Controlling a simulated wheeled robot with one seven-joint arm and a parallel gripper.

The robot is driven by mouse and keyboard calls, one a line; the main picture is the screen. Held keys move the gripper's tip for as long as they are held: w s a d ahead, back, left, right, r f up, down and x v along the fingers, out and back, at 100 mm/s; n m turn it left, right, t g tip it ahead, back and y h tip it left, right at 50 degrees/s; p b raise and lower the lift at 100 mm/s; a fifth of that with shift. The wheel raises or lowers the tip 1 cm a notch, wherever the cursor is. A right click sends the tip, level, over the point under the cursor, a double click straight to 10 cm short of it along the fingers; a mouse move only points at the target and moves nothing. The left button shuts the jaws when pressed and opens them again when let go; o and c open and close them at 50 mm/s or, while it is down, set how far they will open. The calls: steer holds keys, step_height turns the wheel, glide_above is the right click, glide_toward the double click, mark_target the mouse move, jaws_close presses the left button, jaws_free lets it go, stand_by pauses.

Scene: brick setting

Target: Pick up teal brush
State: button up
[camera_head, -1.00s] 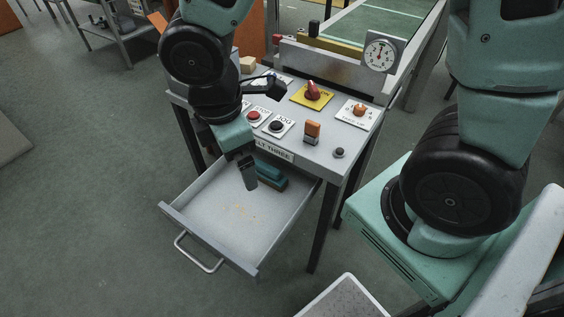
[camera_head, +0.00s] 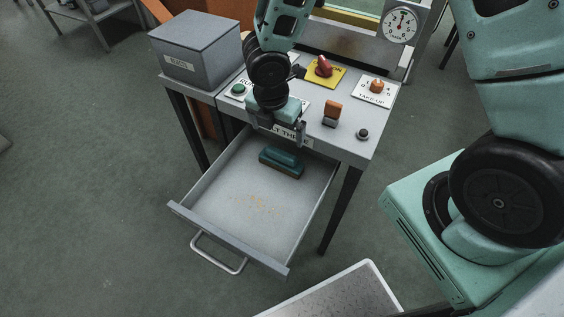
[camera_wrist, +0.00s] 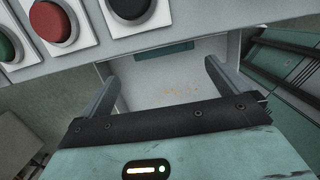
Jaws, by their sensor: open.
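The teal brush (camera_head: 281,158) lies in the open drawer (camera_head: 215,212), near its back under the desk's front edge. It has a teal top and a brown lower part. In the wrist view, a teal strip of the brush (camera_wrist: 172,50) shows just below the desk edge, and the rest is hidden. My gripper (camera_head: 277,130) is in front of the desk's front edge, above the back of the drawer and apart from the brush. In the wrist view my gripper (camera_wrist: 161,76) has its two fingers spread wide with nothing between them.
The control desk (camera_head: 345,145) has buttons, a red knob (camera_head: 324,66) and an orange-handled switch (camera_head: 332,113) close to my arm. A grey lidded box (camera_head: 196,50) stands at the desk's left. A pale tray (camera_head: 345,292) is at the front. The drawer's front half holds only yellowish crumbs.

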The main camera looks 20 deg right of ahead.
mark_target(281, 152)
steer(key=f+b, duration=0.1)
steer(key=f, duration=0.5)
steer(key=d+f+b, duration=0.1)
steer(key=f, duration=0.2)
steer(key=shift+w+f+b, duration=0.2)
steer(key=shift+w+b, duration=0.05)
steer(key=shift+b, duration=0.05)
steer(key=c, duration=1.2)
steer(key=shift+r, duration=0.15)
